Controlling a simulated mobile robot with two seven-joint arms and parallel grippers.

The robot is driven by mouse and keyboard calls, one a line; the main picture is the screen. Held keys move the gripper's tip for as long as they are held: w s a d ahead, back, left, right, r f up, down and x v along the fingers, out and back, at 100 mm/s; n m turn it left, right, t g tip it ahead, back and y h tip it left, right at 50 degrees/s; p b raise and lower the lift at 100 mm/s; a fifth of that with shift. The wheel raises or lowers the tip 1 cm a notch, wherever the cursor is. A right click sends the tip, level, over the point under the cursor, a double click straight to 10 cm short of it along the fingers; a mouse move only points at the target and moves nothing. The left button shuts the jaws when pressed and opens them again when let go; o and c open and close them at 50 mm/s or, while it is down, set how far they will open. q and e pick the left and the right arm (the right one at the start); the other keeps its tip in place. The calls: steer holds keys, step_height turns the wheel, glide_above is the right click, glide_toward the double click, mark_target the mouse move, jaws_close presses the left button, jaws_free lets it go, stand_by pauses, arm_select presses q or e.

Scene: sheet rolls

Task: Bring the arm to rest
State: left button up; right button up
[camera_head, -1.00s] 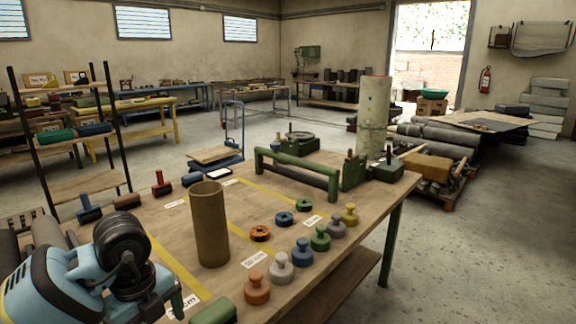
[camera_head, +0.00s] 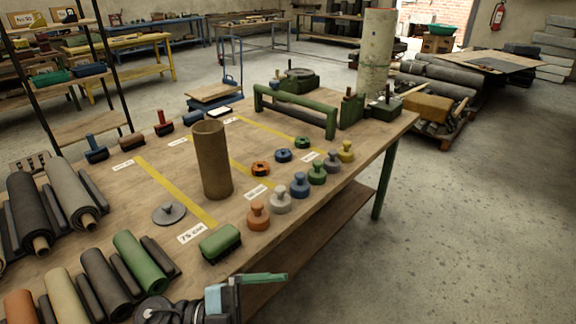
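My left arm comes in at the bottom edge, left of centre, in the head view. Its gripper (camera_head: 264,279) shows as a green finger pointing right, in front of the table's near edge. The rest of the gripper is cut off below, so I cannot tell whether it is open or shut. Nothing held shows at the visible finger. My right gripper is not in view. The wooden table (camera_head: 262,212) carries an upright brown tube (camera_head: 212,160), a grey disc with a knob (camera_head: 169,213) and a green brush-like block (camera_head: 220,242).
Several dark, green and tan rolls (camera_head: 140,262) lie at the table's left. Several knobbed weights (camera_head: 299,185) line its right edge. A green frame (camera_head: 295,108) stands at the back. Open floor (camera_head: 470,230) lies to the right.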

arm_select(q)
steer(key=a+f+n+t+y+p, duration=0.2)
steer(key=a+f+n+t+y, duration=0.9)
steer(key=n+t, duration=0.7)
steer(key=s+a+f+n+g+y, duration=0.2)
steer(key=s+a+f+g+y, duration=0.1)
steer(key=s+f, duration=0.4)
steer(key=s+a+f+n+g+y+p, duration=0.1)
steer(key=s+a+f+n+g+y, duration=0.2)
steer(key=s, duration=0.9)
step_height(320, 180, down, 5)
steer(key=g, duration=0.3)
steer(key=shift+a+n+y, duration=0.3)
steer(key=shift+a, duration=0.1)
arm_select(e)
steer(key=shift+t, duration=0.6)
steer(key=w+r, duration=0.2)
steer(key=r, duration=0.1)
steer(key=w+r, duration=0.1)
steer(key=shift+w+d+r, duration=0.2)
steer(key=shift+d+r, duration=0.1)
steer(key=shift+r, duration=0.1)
